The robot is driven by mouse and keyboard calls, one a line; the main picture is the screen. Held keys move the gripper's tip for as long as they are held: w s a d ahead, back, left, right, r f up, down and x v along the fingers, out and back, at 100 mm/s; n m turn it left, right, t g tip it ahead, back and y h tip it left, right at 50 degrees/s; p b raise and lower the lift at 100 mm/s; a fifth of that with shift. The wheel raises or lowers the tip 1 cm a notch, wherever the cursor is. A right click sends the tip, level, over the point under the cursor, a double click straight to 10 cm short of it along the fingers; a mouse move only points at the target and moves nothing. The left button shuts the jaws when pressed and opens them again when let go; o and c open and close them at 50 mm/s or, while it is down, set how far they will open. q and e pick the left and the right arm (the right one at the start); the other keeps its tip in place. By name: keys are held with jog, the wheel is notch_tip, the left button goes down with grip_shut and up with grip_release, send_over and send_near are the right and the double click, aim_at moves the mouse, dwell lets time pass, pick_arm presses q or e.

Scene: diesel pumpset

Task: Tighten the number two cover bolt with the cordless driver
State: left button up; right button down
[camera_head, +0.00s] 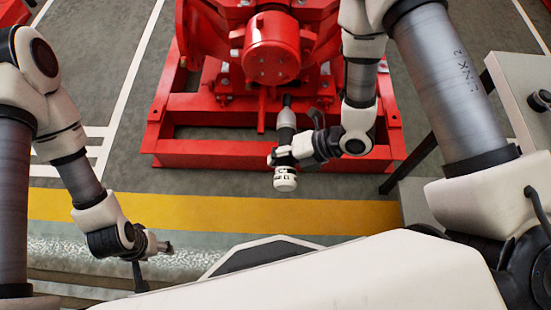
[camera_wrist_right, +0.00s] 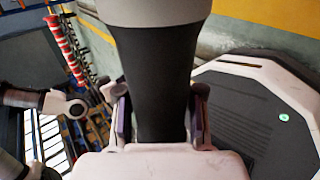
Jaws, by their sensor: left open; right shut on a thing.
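The cordless driver (camera_head: 286,120) is a pale and dark tool in front of the pump in the head view. Its narrow nose points up the picture at the red pump. My right gripper (camera_head: 285,155) is shut on the driver. In the right wrist view the driver's dark grip (camera_wrist_right: 158,85) stands between the two fingers. The round red cover (camera_head: 272,58) of the pump shows small bolts on its face; which is number two I cannot tell. The driver's nose is below the cover in the picture, and I see no contact. My left gripper (camera_head: 160,246) is open and empty at lower left.
The red base frame (camera_head: 200,160) runs around the pump's foot. A yellow floor stripe (camera_head: 180,208) lies before it. A grey box with a dark knob (camera_head: 538,100) stands at right on a dark post. The floor left of the frame looks clear.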

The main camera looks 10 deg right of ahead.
jog(key=shift+w+d+p, duration=0.15)
jog(key=shift+w+d, duration=0.05)
jog(key=shift+w, duration=0.55)
jog(key=shift+w+d+p, duration=0.15)
jog(key=shift+w+d, duration=0.05)
jog(key=shift+w, duration=0.5)
jog(key=shift+w+d+p, duration=0.15)
jog(key=shift+w+d, duration=0.05)
jog(key=shift+w, duration=0.55)
jog(key=shift+w+d+r, duration=0.1)
jog(key=shift+w+d, duration=0.1)
jog(key=shift+w, duration=0.35)
dwell(1.5)
